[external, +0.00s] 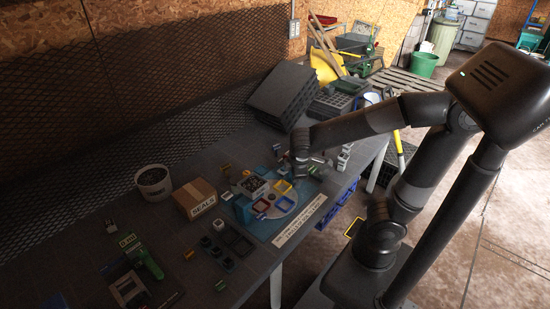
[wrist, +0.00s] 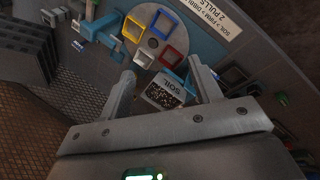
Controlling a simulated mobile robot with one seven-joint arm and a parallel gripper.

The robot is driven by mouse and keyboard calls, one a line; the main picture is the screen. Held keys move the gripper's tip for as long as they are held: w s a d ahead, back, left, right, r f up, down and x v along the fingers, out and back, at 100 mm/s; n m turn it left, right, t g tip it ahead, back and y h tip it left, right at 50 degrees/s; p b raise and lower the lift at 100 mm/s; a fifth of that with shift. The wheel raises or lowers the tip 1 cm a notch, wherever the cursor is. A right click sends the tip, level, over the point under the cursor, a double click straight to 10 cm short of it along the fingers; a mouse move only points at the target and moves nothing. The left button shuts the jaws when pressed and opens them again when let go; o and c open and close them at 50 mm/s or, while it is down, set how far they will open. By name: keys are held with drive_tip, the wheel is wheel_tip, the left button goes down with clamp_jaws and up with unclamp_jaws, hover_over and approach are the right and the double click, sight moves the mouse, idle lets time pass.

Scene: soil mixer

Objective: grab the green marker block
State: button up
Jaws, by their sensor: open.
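I cannot tell for certain which piece is the green marker block. In the external view a small green block (external: 220,286) lies on the table near its front edge at lower left, and a green labelled piece (external: 128,240) stands farther left. My gripper (external: 301,172) is over the blue mat on the far right part of the table, well away from both. In the wrist view my gripper (wrist: 164,72) is open, with a box labelled SOIL (wrist: 168,97) seen between and beyond its fingers. No green block shows between the fingers.
A round turntable (external: 287,205) with coloured square frames is on the blue mat. A cardboard box labelled SEALS (external: 202,193) and a white bucket (external: 153,180) stand left of it. A green tool (external: 147,262) is at lower left. Black crates (external: 283,92) stand behind.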

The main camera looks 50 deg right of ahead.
drive_tip(key=w+a+f+n+t+h, duration=0.1)
drive_tip(key=w+a+f+n, duration=0.15)
drive_tip(key=a+n, duration=0.2)
drive_tip(key=w+a+f+n+t+h, duration=0.1)
drive_tip(key=a+f+n+h, duration=0.15)
drive_tip(key=a, duration=0.25)
drive_tip(key=n+t+y, duration=0.5)
drive_tip(key=n+t, duration=0.3)
drive_tip(key=n, duration=1)
approach(221, 285)
drive_tip(key=shift+w+d+f, duration=0.1)
drive_tip(key=shift+w+d, duration=0.05)
drive_tip(key=shift+w, duration=0.4)
drive_tip(key=shift+w+d, duration=0.15)
drive_tip(key=shift+w, duration=0.35)
drive_tip(key=shift+a+f+n+t, duration=0.1)
drive_tip(key=shift+f+n+t, duration=0.05)
drive_tip(key=shift+n+t, duration=0.15)
drive_tip(key=x, duration=0.5)
drive_tip(key=shift+w+f, duration=0.15)
drive_tip(key=shift+w, duration=0.05)
drive_tip(key=x, duration=0.5)
drive_tip(key=shift+a+f, duration=0.15)
drive_tip(key=shift+f, duration=0.3)
drive_tip(key=c, duration=1.1)
